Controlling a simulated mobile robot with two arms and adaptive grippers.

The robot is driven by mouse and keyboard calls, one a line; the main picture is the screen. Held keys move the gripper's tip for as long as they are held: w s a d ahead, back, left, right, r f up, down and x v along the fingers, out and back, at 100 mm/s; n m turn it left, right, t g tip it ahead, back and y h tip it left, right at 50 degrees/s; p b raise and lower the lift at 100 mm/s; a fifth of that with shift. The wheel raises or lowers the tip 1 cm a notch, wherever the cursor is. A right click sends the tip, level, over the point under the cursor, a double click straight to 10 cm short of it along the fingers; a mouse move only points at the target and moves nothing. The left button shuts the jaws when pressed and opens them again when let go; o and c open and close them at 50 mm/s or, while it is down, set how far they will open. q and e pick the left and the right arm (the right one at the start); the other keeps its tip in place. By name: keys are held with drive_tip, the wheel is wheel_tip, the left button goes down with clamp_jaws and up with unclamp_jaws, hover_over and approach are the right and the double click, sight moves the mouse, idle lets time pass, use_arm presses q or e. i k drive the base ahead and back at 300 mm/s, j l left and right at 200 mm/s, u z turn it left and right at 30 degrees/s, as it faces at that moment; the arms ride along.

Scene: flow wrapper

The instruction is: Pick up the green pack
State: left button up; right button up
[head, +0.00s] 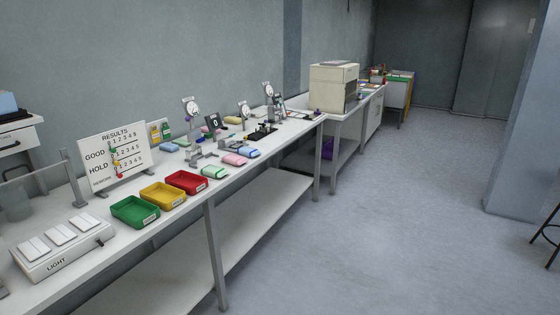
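A small light green pack (214,172) lies on the white workbench, just right of the red tray and near the bench's front edge. A pink pack (235,160) and a blue pack (249,153) lie in a row beyond it. Neither of my grippers is in the head view.
Green (135,221), yellow (163,206) and red (187,191) trays stand in a row on the workbench (225,190). A results board (112,157) and several dial gauges stand behind. A light box (62,250) is at the near left.

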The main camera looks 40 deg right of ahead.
sight(211, 170)
drive_tip(key=z, duration=1.15)
